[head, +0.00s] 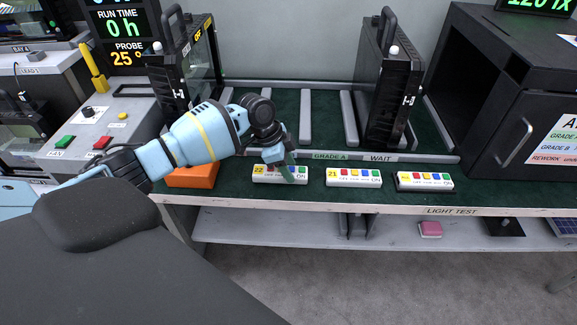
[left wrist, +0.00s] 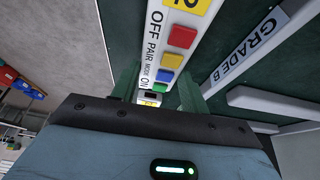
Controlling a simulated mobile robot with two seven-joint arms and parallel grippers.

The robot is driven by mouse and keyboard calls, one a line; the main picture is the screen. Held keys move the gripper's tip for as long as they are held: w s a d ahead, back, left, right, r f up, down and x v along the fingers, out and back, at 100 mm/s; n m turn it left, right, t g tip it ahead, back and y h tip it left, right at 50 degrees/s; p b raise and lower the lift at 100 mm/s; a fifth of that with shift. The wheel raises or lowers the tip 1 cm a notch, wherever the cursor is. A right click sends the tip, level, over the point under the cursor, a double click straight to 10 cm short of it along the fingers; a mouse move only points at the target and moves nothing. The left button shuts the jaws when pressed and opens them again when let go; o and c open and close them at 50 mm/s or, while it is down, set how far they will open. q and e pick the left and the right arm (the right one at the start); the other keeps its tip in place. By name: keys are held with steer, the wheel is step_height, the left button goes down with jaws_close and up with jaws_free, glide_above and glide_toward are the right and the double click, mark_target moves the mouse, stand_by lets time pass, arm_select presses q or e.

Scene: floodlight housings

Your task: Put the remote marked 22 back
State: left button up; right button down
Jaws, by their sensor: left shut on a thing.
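The remote marked 22 (head: 264,176) is white with a yellow number label and coloured buttons. It is at the left end of a row of remotes along the bench's front edge. My left gripper (head: 287,171) reaches down over it and is shut on it, with the fingers toward its ON end. In the left wrist view the remote (left wrist: 180,40) runs between the green fingers (left wrist: 160,92), its red, yellow, blue and green buttons showing. I cannot tell whether it touches the bench top. My right gripper is not in view.
Remote 21 (head: 353,177) and a third remote (head: 425,181) lie to the right on the bench (head: 320,199). An orange block (head: 192,177) sits left, under my arm. Behind are a GRADE A/WAIT strip (head: 345,157), upright black housings (head: 392,95) and a dark box (head: 500,95).

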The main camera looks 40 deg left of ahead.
arm_select(q)
steer(key=shift+f, duration=0.15)
steer(key=o, duration=1)
steer(key=shift+o, duration=0.2)
steer(key=v, duration=1.2)
steer(key=shift+p, duration=0.45)
steer(key=shift+s, duration=0.1)
